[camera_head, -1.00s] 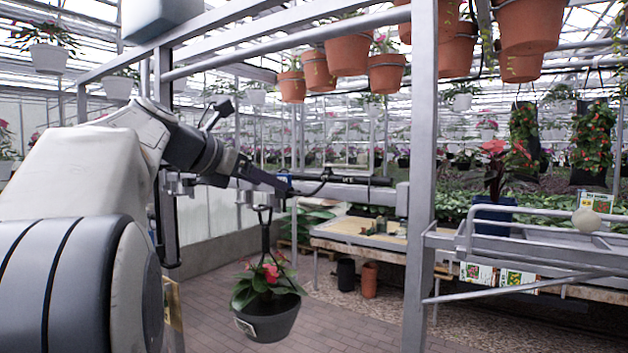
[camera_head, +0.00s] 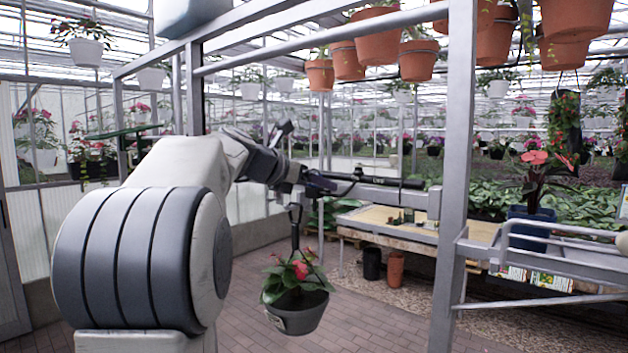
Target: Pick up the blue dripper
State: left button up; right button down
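I cannot make out a blue dripper for certain. My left arm comes in from the left, and its pale links and dark wrist cover part of the metal frame. My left gripper (camera_head: 318,183) is at the dark end of this arm, by the horizontal rail and above a hanging plant pot (camera_head: 297,314). It is small and seen from behind, so its fingers and anything between them cannot be told apart. My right gripper is not in view.
A grey metal post (camera_head: 455,200) stands right of the arm. Terracotta pots (camera_head: 370,35) hang overhead. A blue pot (camera_head: 531,230) with a red-flowered plant stands at the right, near a wooden bench (camera_head: 385,232). The brick floor (camera_head: 360,300) looks clear at lower middle.

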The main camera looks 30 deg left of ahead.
pick_arm(q)
jog(key=c, duration=1.1)
jog(key=shift+r+p, duration=1.05)
jog(key=shift+r, duration=3.95)
